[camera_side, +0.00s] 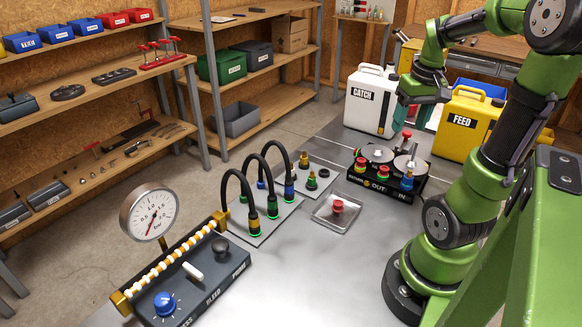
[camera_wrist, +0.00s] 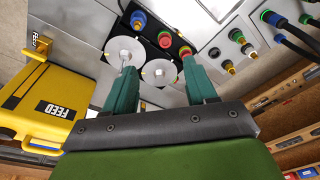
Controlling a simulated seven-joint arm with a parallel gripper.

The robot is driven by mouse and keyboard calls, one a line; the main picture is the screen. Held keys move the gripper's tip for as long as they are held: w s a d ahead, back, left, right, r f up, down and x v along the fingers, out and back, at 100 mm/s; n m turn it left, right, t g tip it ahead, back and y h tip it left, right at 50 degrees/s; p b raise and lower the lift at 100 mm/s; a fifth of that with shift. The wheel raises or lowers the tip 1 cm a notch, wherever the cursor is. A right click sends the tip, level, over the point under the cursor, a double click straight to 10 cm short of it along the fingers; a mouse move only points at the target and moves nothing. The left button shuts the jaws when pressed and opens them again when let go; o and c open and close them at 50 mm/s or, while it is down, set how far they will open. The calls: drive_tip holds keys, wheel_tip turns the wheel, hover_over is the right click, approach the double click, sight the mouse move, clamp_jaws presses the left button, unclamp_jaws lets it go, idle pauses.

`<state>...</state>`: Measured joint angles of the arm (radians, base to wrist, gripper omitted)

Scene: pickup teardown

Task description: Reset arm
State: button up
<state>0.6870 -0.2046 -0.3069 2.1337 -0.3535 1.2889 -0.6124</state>
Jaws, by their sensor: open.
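My gripper (camera_side: 411,115) hangs above the far side of the pump block in the side view, beside the white CATCH can (camera_side: 371,98) and the yellow FEED can (camera_side: 467,123). Its two teal fingers are spread apart. In the wrist view my gripper (camera_wrist: 158,68) shows nothing held between the fingers. The black pump block (camera_side: 385,180) with two round metal discs lies beyond the fingertips. One disc (camera_wrist: 122,54) is partly covered by a finger. The block carries red and blue capped ports.
A small clear tray (camera_side: 336,213) with a red-capped part sits on the grey table. Black hoses (camera_side: 262,182) arch over fitting plates. A gauge panel (camera_side: 190,285) stands at the front left. Shelves line the left wall. Bare table lies between the tray and my arm base.

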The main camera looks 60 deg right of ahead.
drive_tip(key=w+a+r+t, duration=0.1)
drive_tip(key=w+a+t, duration=0.1)
drive_tip(key=w+a, duration=0.35)
drive_tip(key=w+a+r+t, duration=0.1)
drive_tip(key=w+a+t, duration=0.15)
drive_tip(key=a, duration=0.65)
drive_tip(key=a+r+n+t+y, duration=0.1)
drive_tip(key=a+n, duration=0.3)
drive_tip(key=a, duration=0.9)
drive_tip(key=shift+r+y, duration=0.2)
drive_tip(key=shift+y, duration=0.6)
